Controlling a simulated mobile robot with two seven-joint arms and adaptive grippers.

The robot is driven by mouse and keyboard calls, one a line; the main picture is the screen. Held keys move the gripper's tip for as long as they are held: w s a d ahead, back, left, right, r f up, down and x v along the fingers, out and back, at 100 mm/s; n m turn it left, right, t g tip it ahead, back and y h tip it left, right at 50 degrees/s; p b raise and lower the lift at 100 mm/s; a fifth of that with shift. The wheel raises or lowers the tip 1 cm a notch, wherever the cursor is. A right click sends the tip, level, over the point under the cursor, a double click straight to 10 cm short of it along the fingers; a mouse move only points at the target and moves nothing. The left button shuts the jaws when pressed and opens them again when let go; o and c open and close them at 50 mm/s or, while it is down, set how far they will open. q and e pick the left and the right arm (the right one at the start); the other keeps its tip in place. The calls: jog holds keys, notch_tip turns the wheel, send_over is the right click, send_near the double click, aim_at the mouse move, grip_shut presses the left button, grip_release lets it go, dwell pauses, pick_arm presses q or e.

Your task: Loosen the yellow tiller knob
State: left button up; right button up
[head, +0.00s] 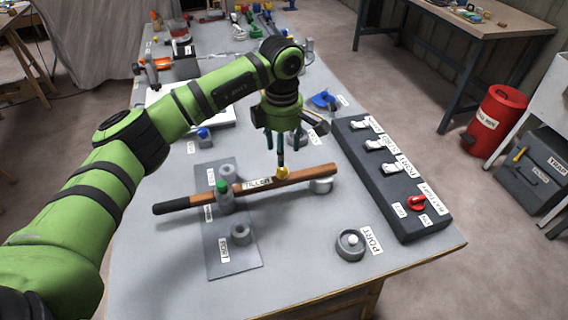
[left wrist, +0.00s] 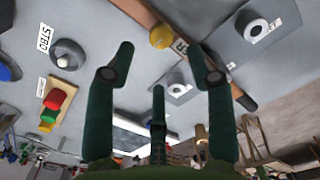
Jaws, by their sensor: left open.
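The wooden tiller (head: 315,175), with a dark grip at its left end, lies across the bench. The yellow tiller knob (head: 282,173) sits on top of it, beside the TILLER label. My left gripper (head: 281,152) is open and points down just above the knob, its fingers close to it. In the left wrist view, the knob (left wrist: 162,37) shows beyond the spread fingers of my left gripper (left wrist: 160,62), with nothing between them. Whether a finger touches the knob I cannot tell. My right gripper is not in view.
A dark switch panel (head: 405,215) with a red knob stands to the right. A PORT-labelled grey ring (head: 350,244) sits near the front. The bench's front is mostly clear.

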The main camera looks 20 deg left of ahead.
aim_at(282, 170)
pick_arm(q)
jog(key=shift+s+a+f, duration=0.1)
jog(key=shift+a+f, duration=0.05)
jog(key=shift+f, duration=0.3)
notch_tip(282, 170, down, 5)
jog(key=shift+r+p, duration=0.15)
jog(key=shift+p, duration=0.8)
jog(key=shift+f, duration=0.55)
grip_shut()
